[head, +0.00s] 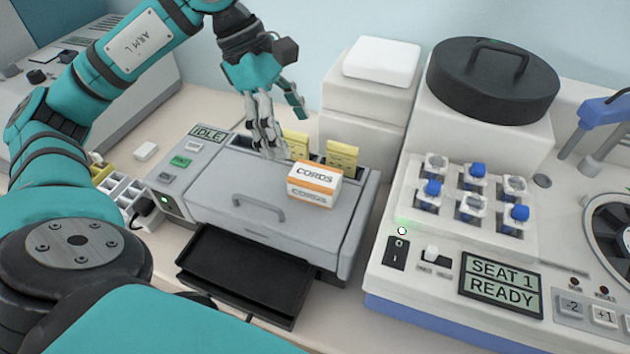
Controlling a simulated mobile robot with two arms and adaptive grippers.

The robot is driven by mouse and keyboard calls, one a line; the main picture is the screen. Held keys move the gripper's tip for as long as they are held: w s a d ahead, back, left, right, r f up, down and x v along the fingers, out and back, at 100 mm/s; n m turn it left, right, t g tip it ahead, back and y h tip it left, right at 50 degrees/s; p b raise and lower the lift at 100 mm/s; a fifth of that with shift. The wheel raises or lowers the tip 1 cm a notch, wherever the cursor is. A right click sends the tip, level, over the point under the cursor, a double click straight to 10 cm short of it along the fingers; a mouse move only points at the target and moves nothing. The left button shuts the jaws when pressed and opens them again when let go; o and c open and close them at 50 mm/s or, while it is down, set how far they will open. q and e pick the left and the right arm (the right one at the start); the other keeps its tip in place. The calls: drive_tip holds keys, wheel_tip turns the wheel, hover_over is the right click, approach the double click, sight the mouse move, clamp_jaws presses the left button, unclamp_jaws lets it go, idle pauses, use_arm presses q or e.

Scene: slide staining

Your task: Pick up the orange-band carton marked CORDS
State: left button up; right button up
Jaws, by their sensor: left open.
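The carton marked CORDS (314,184) is a small white box with orange bands. It sits on top of the grey machine (265,207), near its right side, with its lettering facing me. My left gripper (283,138) hangs above the back of the machine, up and to the left of the carton. My right gripper does not show.
Yellow packets (341,155) stand in a slot behind the carton. A black tray (245,275) juts from the machine's front. A white machine with blue-capped tubes (478,170) and a black lid (493,80) stands to the right. A small white rack (122,188) stands left.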

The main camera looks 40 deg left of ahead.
sight(315, 174)
use_arm(q)
drive_tip(key=p+x, duration=0.1)
drive_tip(key=x, duration=0.4)
drive_tip(key=shift+d+f, duration=0.2)
drive_tip(key=shift+f, duration=0.15)
drive_tip(key=shift+w+d+f+p, duration=0.15)
drive_tip(key=shift+d+f+p, duration=0.1)
drive_tip(key=shift+p, duration=0.1)
drive_tip(key=p+x, duration=0.1)
drive_tip(key=x, duration=0.2)
drive_tip(key=shift+w+d+f+p, duration=0.15)
drive_tip(key=shift+w+f+p, duration=0.1)
drive_tip(key=shift+p, duration=0.1)
drive_tip(key=shift+d+f, duration=0.1)
drive_tip(key=shift+f, duration=0.3)
drive_tip(key=c, duration=1.3)
drive_tip(key=shift+o, duration=0.2)
